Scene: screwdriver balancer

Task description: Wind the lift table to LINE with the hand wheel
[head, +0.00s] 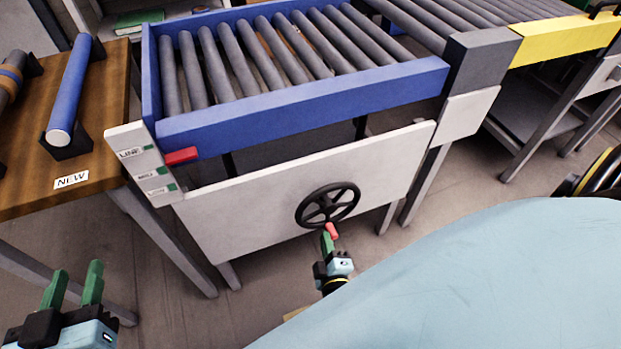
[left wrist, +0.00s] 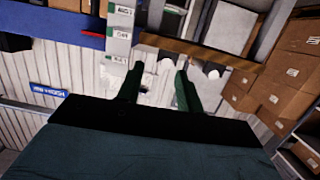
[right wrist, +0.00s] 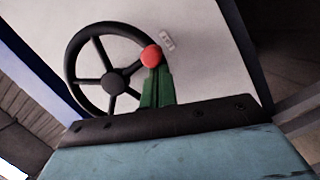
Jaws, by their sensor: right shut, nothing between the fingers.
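The black hand wheel (head: 328,205) is on the white front panel, with a red knob (head: 332,230) at its lower rim. My right gripper (head: 328,243) is shut and empty, its green fingertips right at the knob; in the right wrist view the knob (right wrist: 151,56) sits at the tips, outside the fingers. Whether they touch, I cannot tell. The lift table (head: 300,103) has a blue frame and grey rollers. Its red pointer (head: 181,156) stands between the LINE mark (head: 130,153) and the MID mark (head: 146,173) on the scale. My left gripper (head: 73,287) is open and empty.
A wooden bench (head: 100,140) with a NEW label and a blue roller (head: 70,90) in holders stands left. A roller conveyor (head: 440,22) with a yellow side is at the back right. A pale blue surface fills the lower right. Floor lies open below the panel.

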